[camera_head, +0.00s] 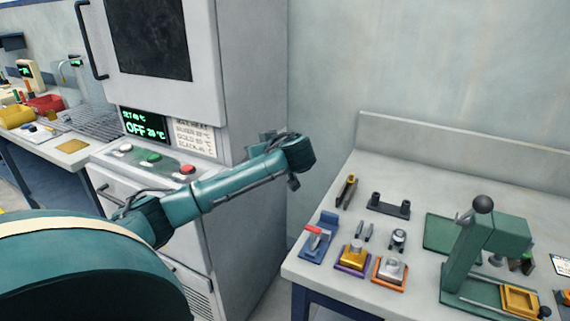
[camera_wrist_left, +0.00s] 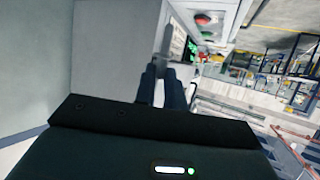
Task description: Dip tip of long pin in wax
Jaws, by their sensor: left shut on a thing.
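My left arm, teal, reaches in from the left in the head view, past the front of a grey oven. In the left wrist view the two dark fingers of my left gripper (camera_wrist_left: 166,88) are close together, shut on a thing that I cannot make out. They are in the air near the oven's panel. I cannot pick out a long pin or wax in either view. My right gripper is not in view.
The oven (camera_head: 250,90) has a display (camera_head: 143,127) and a red button (camera_head: 188,169). A right-hand table (camera_head: 420,165) bears small tools, coloured blocks and a green press (camera_head: 470,250). A left bench (camera_head: 100,152) holds a yellow container (camera_head: 16,116) and a red container (camera_head: 47,104).

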